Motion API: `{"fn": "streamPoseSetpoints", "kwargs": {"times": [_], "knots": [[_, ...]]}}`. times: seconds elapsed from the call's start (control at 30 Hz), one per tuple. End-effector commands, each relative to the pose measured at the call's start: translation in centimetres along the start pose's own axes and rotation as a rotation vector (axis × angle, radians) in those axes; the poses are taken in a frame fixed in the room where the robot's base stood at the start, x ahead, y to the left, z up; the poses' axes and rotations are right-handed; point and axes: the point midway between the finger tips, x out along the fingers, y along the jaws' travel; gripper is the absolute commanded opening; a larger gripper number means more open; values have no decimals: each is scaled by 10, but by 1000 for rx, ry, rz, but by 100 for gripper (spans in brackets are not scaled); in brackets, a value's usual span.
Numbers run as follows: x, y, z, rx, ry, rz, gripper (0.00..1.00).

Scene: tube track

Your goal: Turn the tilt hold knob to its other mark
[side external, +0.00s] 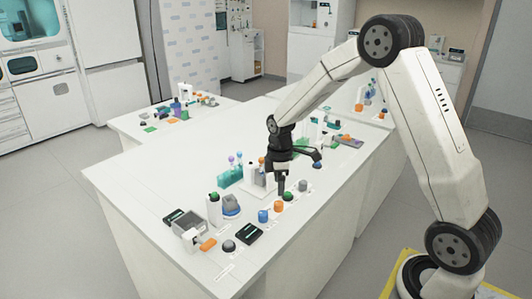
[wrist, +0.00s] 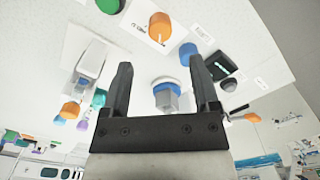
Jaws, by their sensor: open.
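Several knobs stand along the near bench edge. Their labels are too small to read, so I cannot tell for sure which is the tilt hold knob. An orange knob (side external: 278,206) sits on a pale plate with small marks; it also shows at the top of the wrist view (wrist: 160,26). A blue knob (side external: 263,216) is beside it, also in the wrist view (wrist: 187,50). A green knob (side external: 288,196) is on its other side, also in the wrist view (wrist: 107,5). My gripper (wrist: 161,62) is open and empty, pointing down near the green and orange knobs in the side view (side external: 281,192).
A grey knob (side external: 303,185) stands past the green one. A teal rack (side external: 230,177) is behind.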

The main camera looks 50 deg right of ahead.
Motion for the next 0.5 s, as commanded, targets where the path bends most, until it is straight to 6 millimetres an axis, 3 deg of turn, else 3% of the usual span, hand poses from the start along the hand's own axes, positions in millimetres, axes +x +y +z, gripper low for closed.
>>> {"fn": "streamPoseSetpoints", "kwargs": {"times": [0.27,0.5], "knots": [[12,0,0,0,-2,-3,78],[39,-1,0,0,-2,-4,78]]}}
